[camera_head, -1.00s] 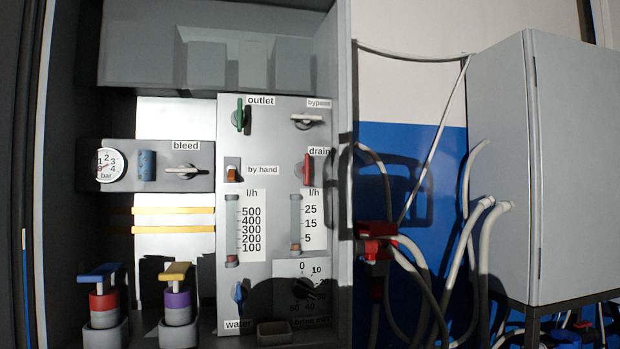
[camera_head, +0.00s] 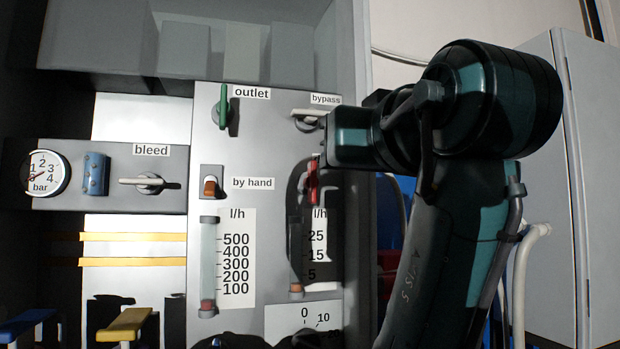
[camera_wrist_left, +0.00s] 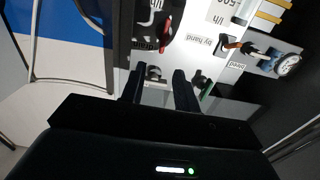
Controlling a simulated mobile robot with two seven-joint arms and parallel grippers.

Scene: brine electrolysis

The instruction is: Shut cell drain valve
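The drain valve's red handle (camera_head: 312,182) stands about upright on the grey panel (camera_head: 268,130), in dark shade. Its label is hidden by an arm in the head view. In the left wrist view, which is upside down, the red handle (camera_wrist_left: 166,36) shows beside the "drain" label. My left gripper (camera_wrist_left: 159,74) is open and empty, its two fingers apart in front of the bypass area. I take the dark teal arm (camera_head: 455,220) in the head view as mine; its end is just above and right of the red handle. Its fingertips are not clear there. My right gripper is not in view.
The white bypass handle (camera_head: 310,115) is close to the arm's end. The green outlet handle (camera_head: 222,108), orange by-hand switch (camera_head: 210,187) and bleed handle (camera_head: 148,181) lie left. Flow tubes (camera_head: 208,265) are below. A grey cabinet (camera_head: 592,200) stands right.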

